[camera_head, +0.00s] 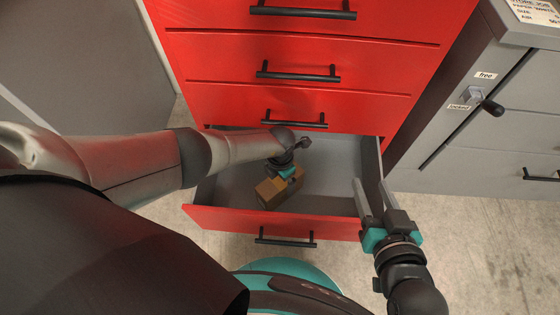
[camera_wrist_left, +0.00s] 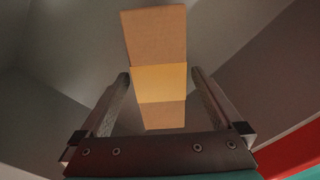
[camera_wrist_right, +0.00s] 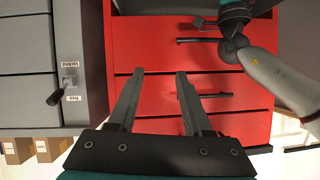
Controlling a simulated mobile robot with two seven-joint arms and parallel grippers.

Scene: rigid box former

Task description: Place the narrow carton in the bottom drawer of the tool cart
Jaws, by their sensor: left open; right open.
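The narrow brown carton (camera_head: 268,193) lies inside the pulled-out bottom drawer (camera_head: 335,228) of the red tool cart (camera_head: 300,50), near the drawer's front. My left gripper (camera_head: 288,178) is down in the drawer at the carton and partly hides it. In the left wrist view the carton (camera_wrist_left: 155,40) shows between and beyond the open fingers (camera_wrist_left: 160,76); I cannot tell whether they touch it. My right gripper (camera_head: 372,185) is open and empty at the drawer's right side. The right wrist view also shows its fingers (camera_wrist_right: 158,75) spread, with the red cart front behind.
The drawers above are closed, with black bar handles. A grey cabinet (camera_head: 500,120) with a knob and "free" and "locked" labels stands right of the cart. A grey panel (camera_head: 90,60) stands at the left. Bare floor (camera_head: 470,240) shows at the right.

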